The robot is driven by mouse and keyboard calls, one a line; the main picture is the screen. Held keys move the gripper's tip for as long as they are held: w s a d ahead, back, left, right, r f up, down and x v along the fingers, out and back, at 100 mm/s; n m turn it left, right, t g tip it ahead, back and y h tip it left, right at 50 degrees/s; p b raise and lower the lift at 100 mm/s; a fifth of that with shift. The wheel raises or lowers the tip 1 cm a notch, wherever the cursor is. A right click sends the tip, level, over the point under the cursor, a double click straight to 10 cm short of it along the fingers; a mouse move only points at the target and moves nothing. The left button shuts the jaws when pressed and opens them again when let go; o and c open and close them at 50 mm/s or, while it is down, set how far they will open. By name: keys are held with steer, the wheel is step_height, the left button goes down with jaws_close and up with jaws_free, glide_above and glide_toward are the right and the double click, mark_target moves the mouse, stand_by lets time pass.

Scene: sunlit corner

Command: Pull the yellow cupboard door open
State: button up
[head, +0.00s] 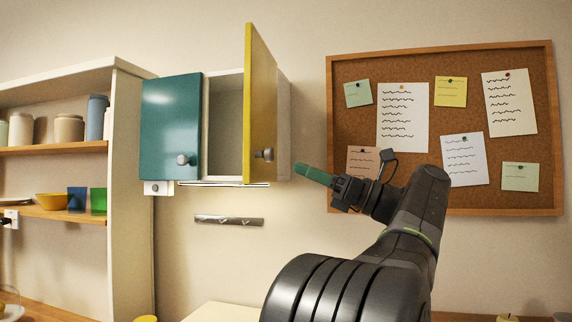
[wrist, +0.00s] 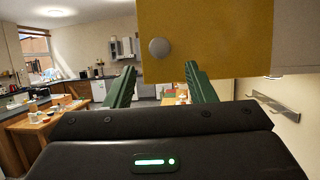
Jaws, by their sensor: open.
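The yellow cupboard door (head: 260,100) stands swung wide out from the white wall cupboard (head: 226,122). Its round grey knob (head: 264,154) is on the face turned to the right, low near the free edge. My gripper (head: 302,170) is right of the knob in the head view, with a gap between them. In the wrist view the yellow door (wrist: 215,35) fills the upper right and the knob (wrist: 159,48) is ahead, above and between the two green fingers (wrist: 160,72). The fingers are apart and hold nothing.
A shut teal door (head: 170,125) is left of the opening. A cork board (head: 360,80) with notes hangs on the wall to the right. A hook rail (head: 229,220) is below the cupboard, and an open shelf unit (head: 130,180) stands left. The wrist view shows a wooden table (wrist: 45,125) at left.

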mark_target(272, 157)
steer(key=v, duration=0.6)
steer(key=shift+d, duration=0.2)
steer(key=shift+a+f, duration=0.1)
steer(key=x, duration=1.3)
steer(key=shift+a+r, duration=0.25)
steer(key=shift+a, duration=0.1)
